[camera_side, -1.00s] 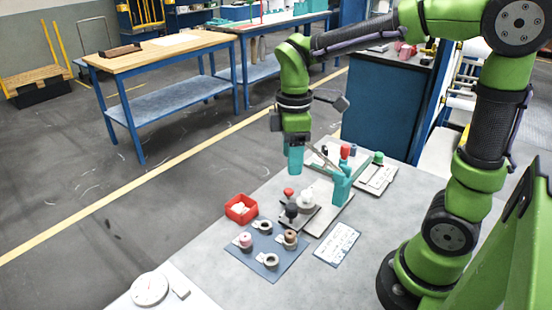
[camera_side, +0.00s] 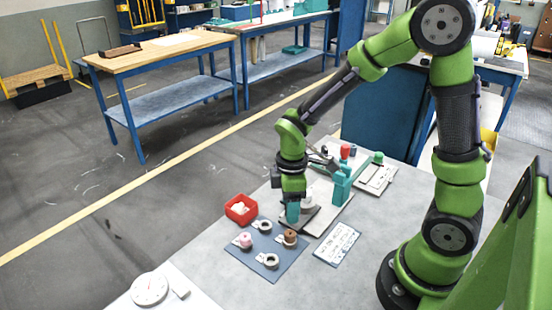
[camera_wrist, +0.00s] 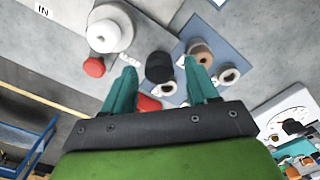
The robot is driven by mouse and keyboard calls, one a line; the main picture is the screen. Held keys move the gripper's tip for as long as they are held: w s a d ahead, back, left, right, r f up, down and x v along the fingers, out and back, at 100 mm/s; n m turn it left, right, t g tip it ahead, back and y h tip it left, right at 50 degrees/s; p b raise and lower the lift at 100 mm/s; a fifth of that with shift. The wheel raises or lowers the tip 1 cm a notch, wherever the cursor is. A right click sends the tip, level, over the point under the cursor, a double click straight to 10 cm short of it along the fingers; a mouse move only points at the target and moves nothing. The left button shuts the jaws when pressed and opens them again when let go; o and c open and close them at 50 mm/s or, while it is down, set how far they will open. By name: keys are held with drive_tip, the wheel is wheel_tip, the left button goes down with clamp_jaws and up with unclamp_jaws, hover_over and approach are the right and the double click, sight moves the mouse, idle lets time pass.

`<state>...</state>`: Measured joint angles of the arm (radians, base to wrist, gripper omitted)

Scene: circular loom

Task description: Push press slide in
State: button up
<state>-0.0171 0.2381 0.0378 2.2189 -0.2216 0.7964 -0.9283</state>
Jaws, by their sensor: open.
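In the side view my gripper (camera_side: 292,213) is low over the near end of the plate (camera_side: 322,222) and hides the black and red knobs. The white part (camera_side: 308,196) shows just behind it. An "IN" label (camera_wrist: 43,11) is at the wrist view's upper left.
A blue mat (camera_side: 252,268) with several spools lies in front of my gripper. A red bin (camera_side: 240,209) stands to its left. A printed card (camera_side: 337,243) lies to the right. A teal upright (camera_side: 341,184) stands behind. A dial (camera_side: 150,288) is at the near left.

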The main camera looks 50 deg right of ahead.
clamp_jaws()
idle(1.4)
